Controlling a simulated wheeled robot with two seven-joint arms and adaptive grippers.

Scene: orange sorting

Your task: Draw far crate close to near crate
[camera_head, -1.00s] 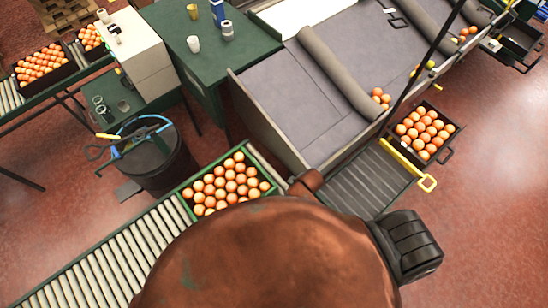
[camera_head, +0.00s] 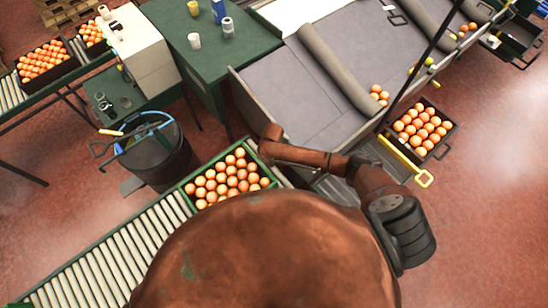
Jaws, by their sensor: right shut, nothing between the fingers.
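A green crate (camera_head: 187,204) full of oranges sits on the roller conveyor in the middle. A dark crate (camera_head: 436,155) of oranges stands at the right, beside the yellow-handled bar. Two more dark crates of oranges, a closer one (camera_head: 66,71) and a farther one (camera_head: 82,52), sit at the upper left; I cannot tell which pair the task means. My right arm reaches in from the right, and its gripper end (camera_head: 269,134) is just beyond the green crate's upper right corner. The fingers are small and hard to make out, shut and empty. My left gripper is out of view.
The roller conveyor (camera_head: 110,262) runs to the lower left. A black bin (camera_head: 160,160) with tools on top stands beside it. A green table (camera_head: 190,65) and a grey sorting bed (camera_head: 300,95) lie beyond. Red floor is open at the right.

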